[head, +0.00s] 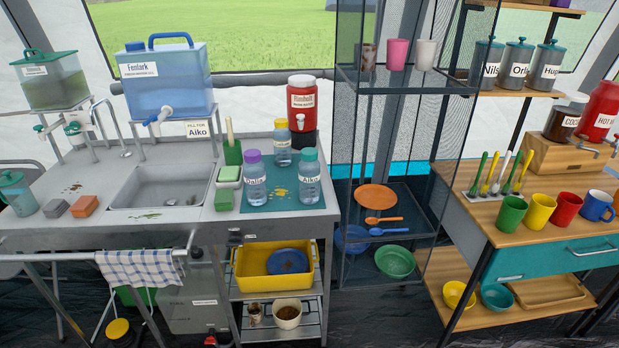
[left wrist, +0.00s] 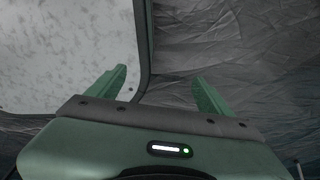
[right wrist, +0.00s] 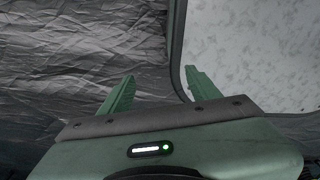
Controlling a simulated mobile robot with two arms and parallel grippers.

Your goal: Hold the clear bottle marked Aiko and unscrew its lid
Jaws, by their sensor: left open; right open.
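The clear bottle marked Aiko (head: 309,183) stands upright on a teal mat at the right end of the metal sink counter. Its lid (head: 309,155) is teal-green and sits on top. A similar clear bottle with a purple lid (head: 255,180) stands to its left, and one with a yellow lid (head: 282,145) stands behind. My left gripper (left wrist: 160,85) is open and empty in the left wrist view, facing the tent fabric. My right gripper (right wrist: 158,85) is open and empty in the right wrist view, also facing tent fabric. Neither gripper shows in the head view.
The teal mat (head: 262,203) lies beside a green sponge holder (head: 229,177) and the sink (head: 160,187). A red drink container (head: 301,103) stands behind the bottles. A mesh shelf (head: 385,220) rises just right of the counter. A blue water tank (head: 165,82) stands back left.

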